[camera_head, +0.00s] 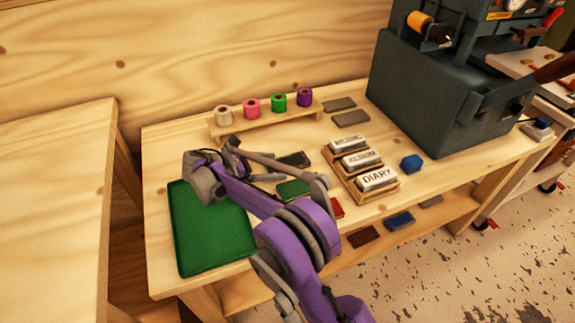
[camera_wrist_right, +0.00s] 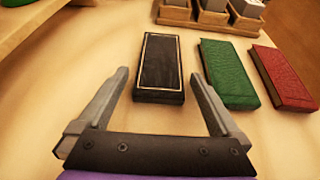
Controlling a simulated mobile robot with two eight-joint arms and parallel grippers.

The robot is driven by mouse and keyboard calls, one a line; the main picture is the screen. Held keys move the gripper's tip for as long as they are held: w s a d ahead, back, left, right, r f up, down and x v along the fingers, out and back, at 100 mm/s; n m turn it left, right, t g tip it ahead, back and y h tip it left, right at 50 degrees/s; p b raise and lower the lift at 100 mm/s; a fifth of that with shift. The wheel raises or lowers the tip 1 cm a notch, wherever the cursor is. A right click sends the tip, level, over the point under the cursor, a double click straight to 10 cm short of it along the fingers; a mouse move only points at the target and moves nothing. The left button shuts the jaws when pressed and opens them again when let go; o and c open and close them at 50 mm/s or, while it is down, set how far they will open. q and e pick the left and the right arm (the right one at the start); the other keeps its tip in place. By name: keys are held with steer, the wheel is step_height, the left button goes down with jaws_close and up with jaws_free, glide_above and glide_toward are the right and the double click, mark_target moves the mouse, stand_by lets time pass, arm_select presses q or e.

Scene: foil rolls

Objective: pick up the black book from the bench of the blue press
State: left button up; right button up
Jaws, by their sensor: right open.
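The black book (camera_wrist_right: 160,62) has a pale gold border line and lies flat on the wooden bench (camera_head: 160,146). It also shows in the head view (camera_head: 296,159), partly close behind my arm. In the right wrist view my right gripper (camera_wrist_right: 160,76) is open and empty. Its two fingers point at the book, and the book's near end shows between the fingertips. I cannot tell how high the fingers are above it. The dark blue press (camera_head: 425,90) stands at the bench's right end. My left gripper is not in view.
A green book (camera_wrist_right: 228,75) and a red book (camera_wrist_right: 287,76) lie right of the black one. A wooden rack (camera_head: 373,196) holds labelled blocks. A green tray (camera_head: 210,245) lies at left; foil rolls (camera_head: 251,107) stand behind.

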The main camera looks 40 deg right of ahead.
steer(key=shift+c, duration=0.3)
steer(key=c, duration=1.3)
steer(key=shift+r, duration=0.1)
